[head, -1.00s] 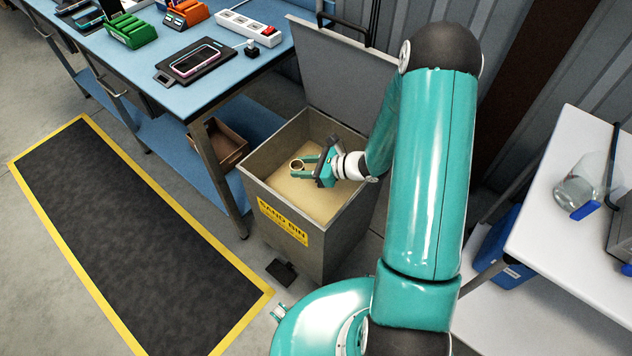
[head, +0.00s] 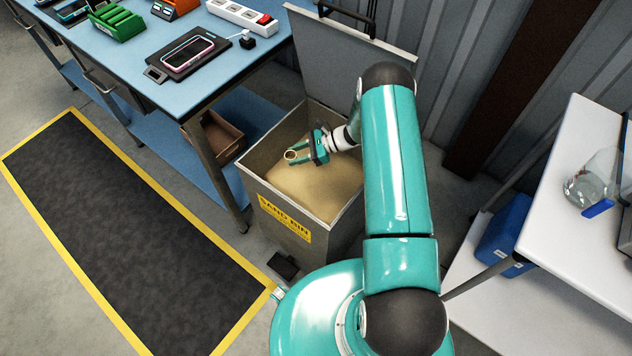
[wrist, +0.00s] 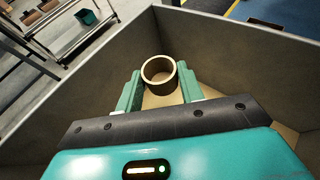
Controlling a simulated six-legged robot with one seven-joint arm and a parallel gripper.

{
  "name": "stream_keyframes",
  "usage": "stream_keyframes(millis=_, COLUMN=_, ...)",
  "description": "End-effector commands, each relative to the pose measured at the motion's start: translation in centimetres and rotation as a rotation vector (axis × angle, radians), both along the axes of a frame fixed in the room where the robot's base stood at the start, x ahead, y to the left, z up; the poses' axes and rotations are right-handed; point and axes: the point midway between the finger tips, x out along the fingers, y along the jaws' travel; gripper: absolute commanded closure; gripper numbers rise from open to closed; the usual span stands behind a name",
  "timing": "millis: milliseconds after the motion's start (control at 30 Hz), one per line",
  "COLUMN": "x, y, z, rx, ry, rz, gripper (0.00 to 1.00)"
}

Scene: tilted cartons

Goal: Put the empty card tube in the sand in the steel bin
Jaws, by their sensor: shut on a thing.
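The steel bin (head: 283,222) stands open with its lid tipped back and a yellow "SAND BIN" label on its front. Sand (head: 300,192) fills its lower part. My gripper (head: 298,156) reaches in over the bin's far wall side. It is shut on the card tube (head: 291,154), a short brown ring with an open top. In the wrist view the tube (wrist: 158,70) sits upright between the two green fingers (wrist: 158,90), its hollow inside showing. The tube is inside the bin's walls; whether its lower end touches the sand I cannot tell.
A blue workbench (head: 190,85) with a phone (head: 187,54) on a dark pad stands left of the bin. A white table (head: 560,235) with a glass jar (head: 590,185) is at the right. A pedal (head: 284,265) lies at the bin's front. A yellow-edged black mat covers the left floor.

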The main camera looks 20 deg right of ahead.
Motion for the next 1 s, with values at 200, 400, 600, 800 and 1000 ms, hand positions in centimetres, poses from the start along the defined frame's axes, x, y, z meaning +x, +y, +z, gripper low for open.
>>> stream_keyframes(millis=200, x=0.1, y=0.1, z=-3.1, rx=-0.001, ry=0.005, rz=0.013, gripper=0.83)
stream_keyframes(millis=400, x=0.3, y=0.0, z=-6.0, rx=-0.002, ry=0.003, rz=0.012, gripper=0.83)
stream_keyframes(millis=600, x=0.4, y=0.0, z=-8.4, rx=-0.002, ry=0.003, rz=0.012, gripper=0.83)
stream_keyframes(millis=800, x=0.5, y=0.0, z=-10.3, rx=-0.002, ry=0.001, rz=0.010, gripper=0.83)
stream_keyframes(millis=1000, x=0.5, y=0.0, z=-10.3, rx=-0.002, ry=0.001, rz=0.010, gripper=0.83)
